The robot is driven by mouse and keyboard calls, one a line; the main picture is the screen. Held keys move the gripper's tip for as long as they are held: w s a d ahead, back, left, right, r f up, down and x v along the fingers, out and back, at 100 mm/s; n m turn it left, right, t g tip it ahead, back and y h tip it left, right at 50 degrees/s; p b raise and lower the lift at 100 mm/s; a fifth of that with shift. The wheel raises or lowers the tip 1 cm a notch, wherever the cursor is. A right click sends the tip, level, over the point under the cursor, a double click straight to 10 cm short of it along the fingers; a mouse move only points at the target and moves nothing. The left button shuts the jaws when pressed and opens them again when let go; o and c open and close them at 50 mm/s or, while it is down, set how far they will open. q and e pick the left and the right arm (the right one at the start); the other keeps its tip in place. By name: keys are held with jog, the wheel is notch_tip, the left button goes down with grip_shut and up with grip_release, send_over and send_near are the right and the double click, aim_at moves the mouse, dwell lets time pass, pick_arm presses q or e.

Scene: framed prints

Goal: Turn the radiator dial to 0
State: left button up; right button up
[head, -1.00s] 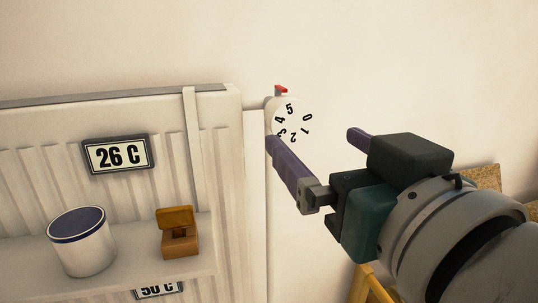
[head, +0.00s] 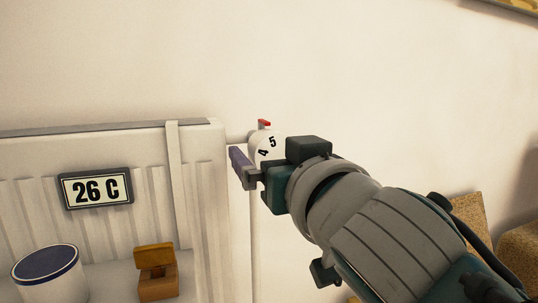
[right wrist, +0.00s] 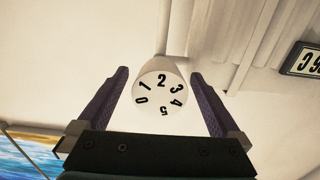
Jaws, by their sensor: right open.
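The white round radiator dial (head: 259,138) with black numbers sits at the radiator's upper right corner. A red pointer (head: 264,123) stands above it, and the 5 is the visible number nearest to it. My right gripper (head: 256,163) is at the dial and hides its lower right part. In the right wrist view the dial face (right wrist: 160,103) shows 0 to 5 and lies between the two purple fingers of my right gripper (right wrist: 159,75). The fingers are open, with a visible gap on each side of the dial. My left gripper is not in view.
The white radiator (head: 212,190) bears a 26 C display (head: 96,189). A white tin with a blue lid (head: 48,268) and a small open wooden box (head: 157,283) stand on its shelf. Brown blocks (head: 520,250) are at the lower right.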

jog(key=shift+c, duration=0.4)
jog(key=c, duration=1.2)
jog(key=shift+c, duration=0.3)
jog(key=shift+n, duration=0.3)
jog(key=shift+n+p, duration=0.55)
jog(key=shift+n, duration=0.65)
jog(key=shift+d+n+p, duration=0.1)
jog(key=shift+n+p, duration=0.35)
jog(key=shift+n, duration=1.55)
